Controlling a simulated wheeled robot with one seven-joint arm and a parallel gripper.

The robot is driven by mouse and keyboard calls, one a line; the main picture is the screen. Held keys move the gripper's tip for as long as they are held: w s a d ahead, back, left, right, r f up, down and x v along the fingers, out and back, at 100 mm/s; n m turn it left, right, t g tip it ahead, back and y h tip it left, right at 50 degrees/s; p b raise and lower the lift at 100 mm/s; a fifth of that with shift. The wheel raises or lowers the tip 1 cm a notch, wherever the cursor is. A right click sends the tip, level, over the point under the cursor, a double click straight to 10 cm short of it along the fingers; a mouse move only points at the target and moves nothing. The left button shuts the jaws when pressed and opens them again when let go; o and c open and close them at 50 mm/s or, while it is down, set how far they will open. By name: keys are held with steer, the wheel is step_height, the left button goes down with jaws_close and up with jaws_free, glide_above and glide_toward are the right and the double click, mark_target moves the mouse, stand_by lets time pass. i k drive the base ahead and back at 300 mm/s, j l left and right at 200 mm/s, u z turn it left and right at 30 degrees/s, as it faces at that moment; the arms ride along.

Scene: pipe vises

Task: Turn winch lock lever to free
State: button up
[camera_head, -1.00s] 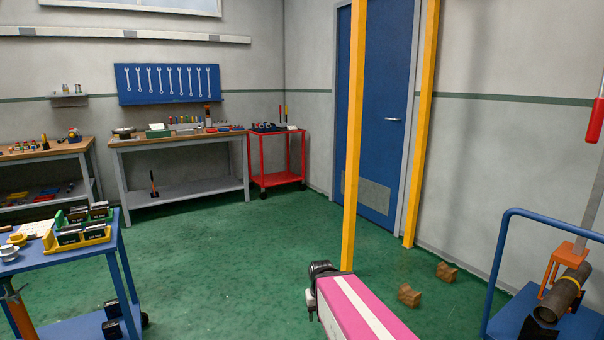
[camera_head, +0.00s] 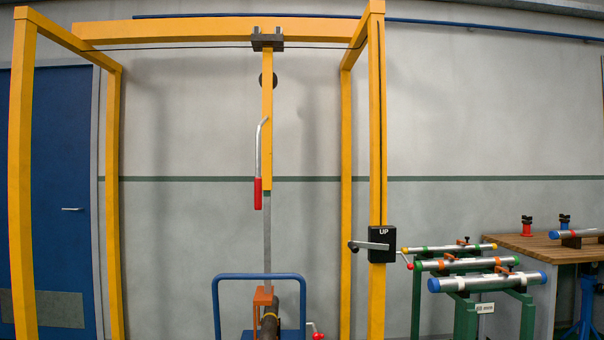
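A black winch box (camera_head: 377,244) marked "UP" is mounted on the right front post of the yellow gantry. A grey crank handle (camera_head: 368,246) crosses its front and sticks out to the left. A thin lever with a small red knob (camera_head: 408,263) shows at the box's lower right; I cannot tell whether it is the lock lever or how it is set. A larger grey lever with a red grip (camera_head: 258,193) hangs by the gantry's central yellow bar, grip down. My gripper is not in view.
The yellow gantry (camera_head: 210,30) spans a blue-railed cart (camera_head: 259,277) carrying an orange bracket (camera_head: 263,298) and a dark pipe (camera_head: 271,325). Green stands with capped pipes (camera_head: 487,281) are close to the right of the winch. A wooden bench (camera_head: 540,243) is farther right.

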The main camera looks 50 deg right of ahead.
mark_target(410, 266)
steer(key=z, duration=2.8)
steer(key=i+l, duration=0.15)
steer(key=i, duration=0.2)
